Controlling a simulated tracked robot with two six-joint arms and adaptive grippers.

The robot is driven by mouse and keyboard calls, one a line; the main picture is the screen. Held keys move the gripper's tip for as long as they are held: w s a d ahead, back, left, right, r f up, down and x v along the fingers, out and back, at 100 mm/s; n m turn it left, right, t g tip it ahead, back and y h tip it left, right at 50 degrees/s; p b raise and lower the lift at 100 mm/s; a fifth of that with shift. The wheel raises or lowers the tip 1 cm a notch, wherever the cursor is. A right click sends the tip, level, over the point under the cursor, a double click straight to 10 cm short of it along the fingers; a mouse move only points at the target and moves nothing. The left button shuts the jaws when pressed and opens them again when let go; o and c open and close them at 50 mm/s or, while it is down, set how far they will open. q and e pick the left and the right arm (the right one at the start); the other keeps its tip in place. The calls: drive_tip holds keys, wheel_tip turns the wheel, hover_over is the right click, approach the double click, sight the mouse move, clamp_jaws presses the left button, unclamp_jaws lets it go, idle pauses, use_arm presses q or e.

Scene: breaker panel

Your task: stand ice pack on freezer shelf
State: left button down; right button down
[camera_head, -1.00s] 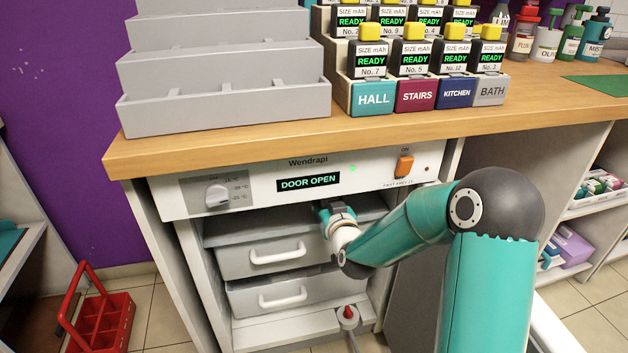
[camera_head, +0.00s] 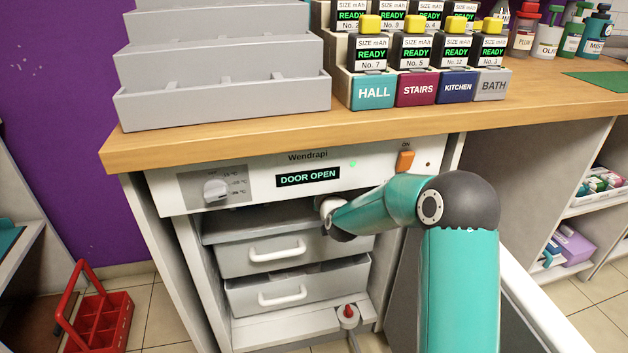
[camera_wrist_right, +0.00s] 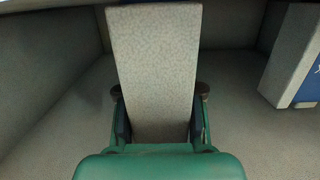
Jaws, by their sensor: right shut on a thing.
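The ice pack (camera_wrist_right: 152,60) is a pale grey speckled slab in the right wrist view. My right gripper (camera_wrist_right: 160,112) is shut on it, one finger on each side. The freezer shelf (camera_wrist_right: 75,110) shows as a grey frosted surface around and below the pack; I cannot tell whether the pack touches it. In the head view the shelf (camera_head: 222,228) lies above the drawers, under the control panel. My right wrist reaches into that opening, and the gripper and pack are hidden there. My left gripper is not in view.
A similar grey block with a blue side (camera_wrist_right: 300,60) stands at the right on the shelf. Grey side walls bound the space. The panel (camera_head: 300,178) reads "DOOR OPEN". Two white-handled drawers (camera_head: 290,262) sit below. A red crate (camera_head: 98,322) stands on the floor at left.

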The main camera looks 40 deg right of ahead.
drive_tip(key=c, duration=0.7)
unclamp_jaws()
drive_tip(key=shift+s+r, duration=0.1)
drive_tip(key=p+v, duration=0.2)
drive_tip(key=v, duration=1)
drive_tip(key=s+a+f+n+g+y, duration=0.1)
drive_tip(key=s+a+f+g+y, duration=0.2)
drive_tip(key=a+f, duration=0.8)
drive_tip(key=a+f+n+g+y, duration=0.1)
drive_tip(key=a+f+g+y, duration=0.3)
drive_tip(key=a+f, duration=0.75)
drive_tip(key=s+a+f+g+y, duration=0.1)
drive_tip(key=s+a+f+g, duration=0.1)
drive_tip(key=s+a+f, duration=0.2)
drive_tip(key=s+a+f+n+g+y, duration=0.1)
drive_tip(key=s+a+f+g+y, duration=0.1)
drive_tip(key=s+f, duration=0.3)
drive_tip(key=s+a+f+g+y, duration=0.1)
drive_tip(key=s+a+f+g, duration=0.1)
drive_tip(key=s+a+f, duration=0.2)
drive_tip(key=shift+s+a+f+n+g+y, duration=0.15)
drive_tip(key=shift+s+a, duration=0.15)
drive_tip(key=shift+s, duration=0.35)
drive_tip(key=shift+s+a+f+n+g+y, duration=0.1)
drive_tip(key=shift+s+a, duration=0.15)
drive_tip(key=shift+s, duration=0.35)
drive_tip(key=shift+s+a+f+n+g+y, duration=0.15)
drive_tip(key=shift+s+a, duration=0.15)
drive_tip(key=shift+s, duration=0.35)
